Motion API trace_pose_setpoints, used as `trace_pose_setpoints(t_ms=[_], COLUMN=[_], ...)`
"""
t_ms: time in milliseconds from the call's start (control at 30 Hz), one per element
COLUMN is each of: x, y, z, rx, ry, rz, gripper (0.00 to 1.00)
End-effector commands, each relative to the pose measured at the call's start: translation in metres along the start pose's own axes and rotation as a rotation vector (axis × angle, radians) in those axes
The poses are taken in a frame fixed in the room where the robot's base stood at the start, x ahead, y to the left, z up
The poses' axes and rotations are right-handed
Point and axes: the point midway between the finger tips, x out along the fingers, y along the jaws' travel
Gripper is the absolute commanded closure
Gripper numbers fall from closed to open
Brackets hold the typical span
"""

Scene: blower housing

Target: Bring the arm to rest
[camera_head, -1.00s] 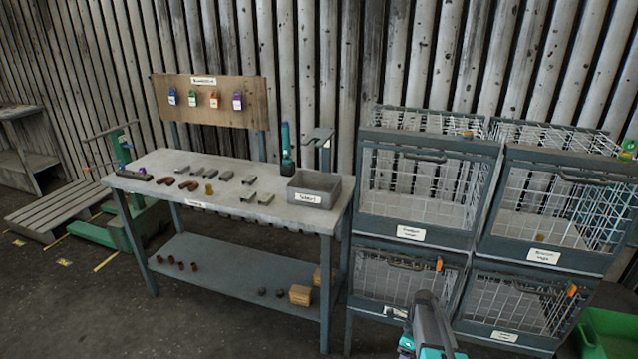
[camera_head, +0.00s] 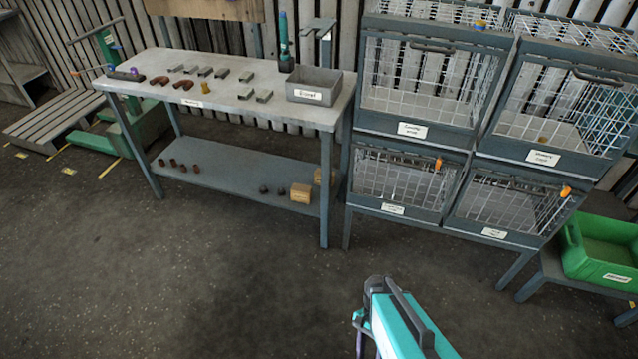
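My own arm (camera_head: 400,322) shows at the bottom edge, right of centre, as a teal and dark grey link over bare floor. It stands apart from the bench and the cages and touches nothing that I can see. No gripper fingers can be made out, and the lower part of the arm is cut off by the frame's edge.
A grey workbench (camera_head: 225,100) with small metal parts and a grey bin (camera_head: 314,85) stands at left. Stacked wire cages (camera_head: 420,85) stand at right, beside a green crate (camera_head: 602,252). The floor in front is clear.

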Motion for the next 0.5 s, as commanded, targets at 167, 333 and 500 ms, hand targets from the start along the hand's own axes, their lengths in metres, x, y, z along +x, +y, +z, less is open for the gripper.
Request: trace_pose_setpoints(t_ms=[167,333,500], x=[0.006,0.003,0.001], y=[0.016,0.020,0.017], z=[0.007,0.004,-0.002], rx=[-0.214,-0.424,-0.630], ry=[0.036,0.082,0.125], rz=[-0.006,-0.017,-0.018], gripper=[0.52,0.52,0.52])
